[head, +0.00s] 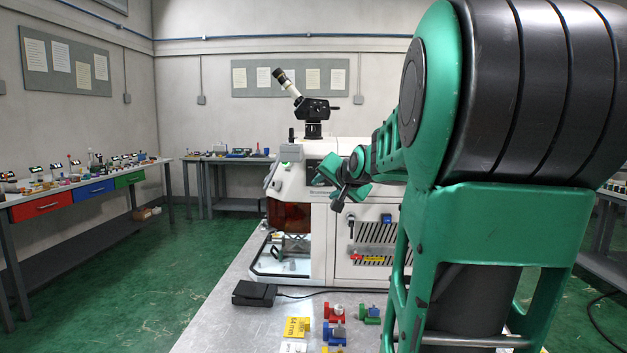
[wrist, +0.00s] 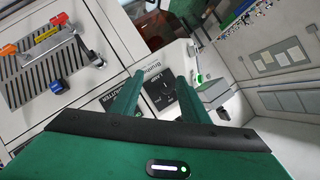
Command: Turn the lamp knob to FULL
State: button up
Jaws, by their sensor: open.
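The lamp panel (wrist: 161,93), a small dark plate with white lettering that seems to read LAMP, is on the machine's white front. Its dark round knob shows small between my fingers in the wrist view; its pointer setting is too small to read. My gripper (wrist: 155,76) is open, with one green finger on each side of the panel. I cannot tell whether the fingers touch the knob. In the head view my gripper (head: 340,182) is at the upper front of the white machine (head: 345,235), and it hides the knob there.
A second dark labelled plate (wrist: 109,101) is partly behind my left finger. A black pedal (head: 254,293) and several coloured blocks (head: 334,312) are on the bench.

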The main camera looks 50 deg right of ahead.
jog(key=shift+m+t+h, duration=0.4)
jog(key=shift+t+h, duration=0.1)
jog(key=w+d, duration=0.2)
jog(key=w, duration=0.1)
jog(key=w+d, duration=0.2)
jog(key=w, duration=0.1)
jog(key=w+d, duration=0.3)
jog(key=w, duration=0.1)
jog(key=shift+r, duration=0.35)
jog(key=c, duration=1)
